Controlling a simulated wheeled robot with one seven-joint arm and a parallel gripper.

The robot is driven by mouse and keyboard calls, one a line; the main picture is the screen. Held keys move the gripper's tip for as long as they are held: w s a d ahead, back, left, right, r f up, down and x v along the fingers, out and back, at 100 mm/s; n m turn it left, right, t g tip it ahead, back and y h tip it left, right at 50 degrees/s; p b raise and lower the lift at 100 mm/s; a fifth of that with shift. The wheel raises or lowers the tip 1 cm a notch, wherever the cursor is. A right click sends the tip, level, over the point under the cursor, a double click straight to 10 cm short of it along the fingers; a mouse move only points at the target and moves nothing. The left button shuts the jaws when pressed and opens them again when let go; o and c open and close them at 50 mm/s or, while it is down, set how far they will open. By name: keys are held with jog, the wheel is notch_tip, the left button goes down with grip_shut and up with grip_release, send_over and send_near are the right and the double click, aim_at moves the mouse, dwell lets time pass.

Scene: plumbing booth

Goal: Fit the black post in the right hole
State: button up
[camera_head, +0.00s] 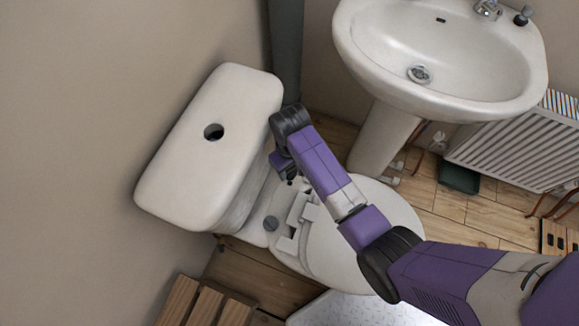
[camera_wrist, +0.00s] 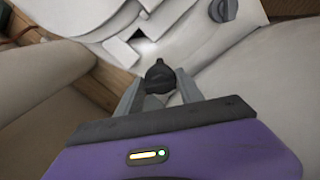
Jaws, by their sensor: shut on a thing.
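My gripper (camera_wrist: 160,84) is shut on the black post (camera_wrist: 159,72), which sits between the two grey fingertips in the wrist view. In the head view my gripper (camera_head: 289,178) is over the back of the toilet, between the cistern and the seat. A similar dark round knob (camera_head: 271,223) sits on the toilet's rear ledge; it also shows at the top of the wrist view (camera_wrist: 223,10). I cannot make out the right hole; the post and gripper cover part of the ledge. I cannot tell whether the post touches the ledge.
The white cistern (camera_head: 213,150) with a round hole in its lid stands close to the left of my gripper. White hinge pieces (camera_head: 298,222) and the toilet lid (camera_head: 345,260) lie on the other side. A sink (camera_head: 440,50) and a grey pipe (camera_head: 286,45) stand behind.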

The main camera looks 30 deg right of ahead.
jog(key=shift+f+b, duration=2.6)
jog(key=shift+b, duration=0.05)
jog(key=shift+f, duration=1.1)
jog(key=shift+d+f, duration=0.1)
jog(key=o, duration=1.5)
notch_tip(320, 180, up, 8)
jog(key=p, duration=0.2)
jog(key=shift+f+p, duration=0.1)
jog(key=shift+p, duration=0.3)
